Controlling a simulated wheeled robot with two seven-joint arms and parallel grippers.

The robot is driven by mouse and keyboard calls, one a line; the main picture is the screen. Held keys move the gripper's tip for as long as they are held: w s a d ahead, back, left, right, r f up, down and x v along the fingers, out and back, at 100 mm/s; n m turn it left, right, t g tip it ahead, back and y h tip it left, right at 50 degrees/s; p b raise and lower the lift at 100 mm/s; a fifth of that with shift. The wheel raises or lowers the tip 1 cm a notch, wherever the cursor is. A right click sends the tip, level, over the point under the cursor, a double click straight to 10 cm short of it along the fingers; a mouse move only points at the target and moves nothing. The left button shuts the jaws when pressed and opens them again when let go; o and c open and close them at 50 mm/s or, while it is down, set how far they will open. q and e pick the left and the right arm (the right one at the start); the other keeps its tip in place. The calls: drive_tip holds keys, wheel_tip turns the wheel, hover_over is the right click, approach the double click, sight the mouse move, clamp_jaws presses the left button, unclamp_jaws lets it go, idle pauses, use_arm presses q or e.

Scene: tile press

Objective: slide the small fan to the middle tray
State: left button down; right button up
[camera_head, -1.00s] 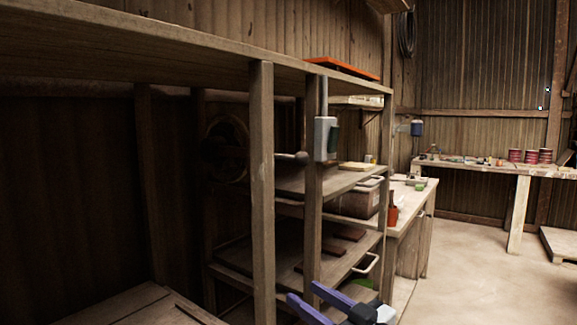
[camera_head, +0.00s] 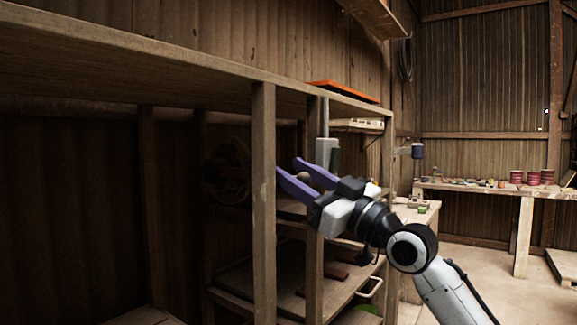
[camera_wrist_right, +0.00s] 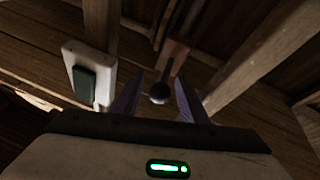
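My right gripper (camera_head: 288,167) is raised in front of the shelf posts. Its two purple fingers are apart. A lever with a round dark knob (camera_wrist_right: 160,93) shows between the fingers in the right wrist view; in the head view the knob (camera_head: 303,177) also shows between them. I cannot tell whether either finger touches it. A dark round part (camera_head: 228,165) sits in shadow behind the posts; I cannot tell if it is a fan. I cannot make out a small fan or a middle tray for certain. My left gripper is not in view.
A pale switch box (camera_wrist_right: 88,72) with a dark panel is on a post beside the knob; it also shows in the head view (camera_head: 323,150). Wooden posts (camera_head: 263,200) stand close to my right gripper. An orange sheet (camera_head: 342,91) lies on top. A workbench (camera_head: 470,187) stands at the right back.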

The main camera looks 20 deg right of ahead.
drive_tip(key=shift+x, duration=0.75)
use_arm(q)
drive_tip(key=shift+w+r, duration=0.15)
use_arm(e)
drive_tip(key=shift+w+a, duration=0.1)
